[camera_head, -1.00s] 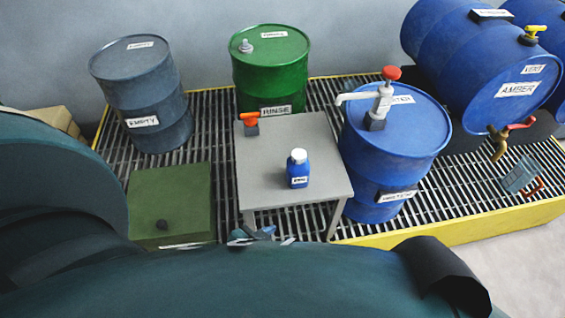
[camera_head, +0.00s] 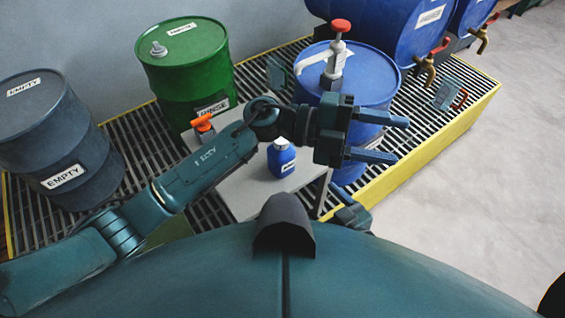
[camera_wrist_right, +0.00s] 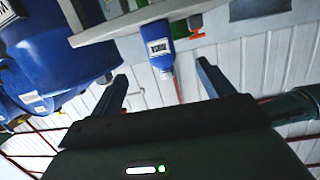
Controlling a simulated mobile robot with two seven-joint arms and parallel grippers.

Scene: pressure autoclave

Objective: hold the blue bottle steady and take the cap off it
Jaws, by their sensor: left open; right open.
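The small blue bottle (camera_head: 282,163) stands upright on the grey table (camera_head: 238,196), with its white cap (camera_head: 281,143) on top. My left gripper (camera_head: 402,140) is open and empty, to the right of the bottle in the head view, with its wrist passing just behind the cap. My right gripper (camera_head: 350,208) shows only partly, low and right of the bottle. In the right wrist view, which looks inverted, the open jaws of the right gripper (camera_wrist_right: 162,84) have the bottle (camera_wrist_right: 158,48) framed between them, apart from both fingers.
An orange-handled item (camera_head: 203,124) sits on the table left of the bottle. A blue drum (camera_head: 372,75) with a red-topped pump (camera_head: 340,27) stands close behind my left gripper. A green drum (camera_head: 185,75) and a grey drum (camera_head: 50,135) stand left. Clear floor lies right.

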